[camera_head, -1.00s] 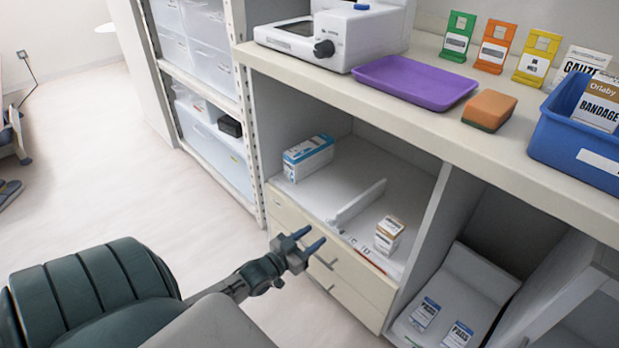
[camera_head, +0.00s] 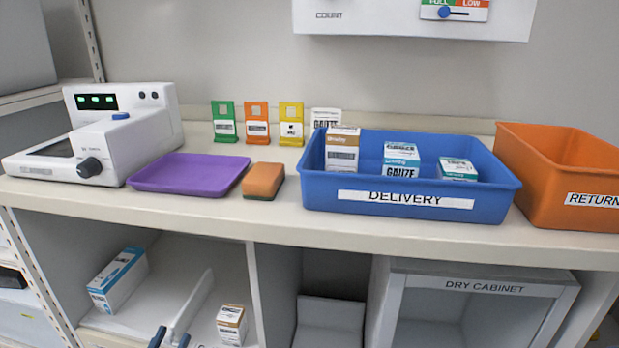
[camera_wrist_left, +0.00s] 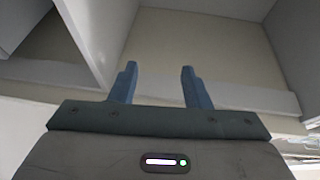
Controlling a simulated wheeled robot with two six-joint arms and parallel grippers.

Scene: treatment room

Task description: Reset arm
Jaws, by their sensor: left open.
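My left gripper (camera_head: 170,338) shows only by its two blue fingertips at the bottom edge of the head view, in front of the lower shelf. In the left wrist view the left gripper (camera_wrist_left: 158,88) is open, with nothing between its fingers. Behind the fingers there is a pale, empty-looking compartment (camera_wrist_left: 205,50). My right gripper is not in either view.
A counter (camera_head: 330,222) carries a white device (camera_head: 125,135), a purple tray (camera_head: 190,174), a brown sponge (camera_head: 263,180), a blue delivery bin (camera_head: 420,208) with boxes and an orange return bin (camera_head: 560,180). On the lower shelf are a blue-white box (camera_head: 118,280) and a small box (camera_head: 231,324).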

